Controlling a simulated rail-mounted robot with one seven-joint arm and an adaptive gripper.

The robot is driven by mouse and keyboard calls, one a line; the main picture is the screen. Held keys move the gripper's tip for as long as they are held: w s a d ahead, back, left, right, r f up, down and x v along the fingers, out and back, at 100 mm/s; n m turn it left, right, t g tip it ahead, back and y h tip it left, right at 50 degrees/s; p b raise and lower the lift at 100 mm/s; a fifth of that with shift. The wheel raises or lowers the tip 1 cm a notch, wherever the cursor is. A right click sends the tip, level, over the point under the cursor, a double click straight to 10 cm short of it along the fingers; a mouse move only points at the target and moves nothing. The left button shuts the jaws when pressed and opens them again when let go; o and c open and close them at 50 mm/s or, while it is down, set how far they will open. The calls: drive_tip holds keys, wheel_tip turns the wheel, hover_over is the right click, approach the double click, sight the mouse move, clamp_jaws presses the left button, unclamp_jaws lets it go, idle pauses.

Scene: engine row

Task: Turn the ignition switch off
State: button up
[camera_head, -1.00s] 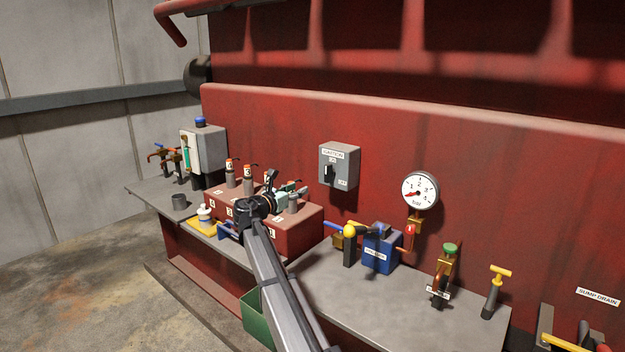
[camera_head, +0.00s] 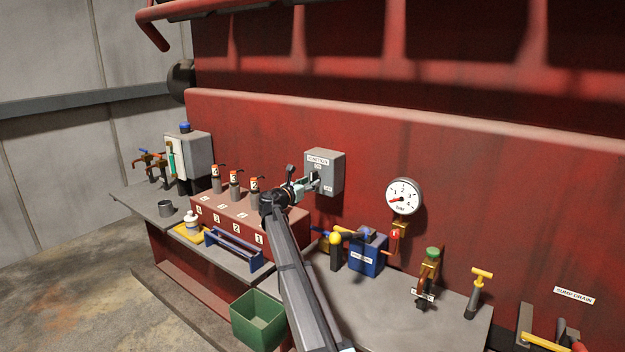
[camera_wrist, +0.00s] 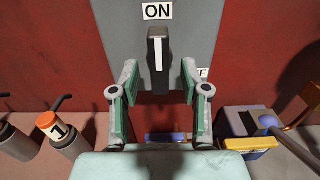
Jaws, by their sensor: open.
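The ignition switch is a grey box (camera_head: 325,168) on the red engine wall, with an "IGNITION" label at its top. In the wrist view its black lever (camera_wrist: 158,66) with a white stripe stands upright, pointing to the "ON" label (camera_wrist: 157,11). An "OFF" label (camera_wrist: 202,73) lies to the right, partly hidden by a finger. My gripper (camera_head: 312,181) is in front of the box. In the wrist view my gripper (camera_wrist: 158,80) is open, one finger on each side of the lever's lower part, with gaps visible; I cannot tell the depth exactly.
Below the switch, numbered cylinders (camera_head: 235,183) stand on a red block at left. A blue box (camera_head: 366,256) with a yellow-knobbed lever is at lower right. A pressure gauge (camera_head: 404,197) is to the right. The wall around the switch is clear.

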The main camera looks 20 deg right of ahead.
drive_tip(key=shift+x, duration=1.1)
clamp_jaws()
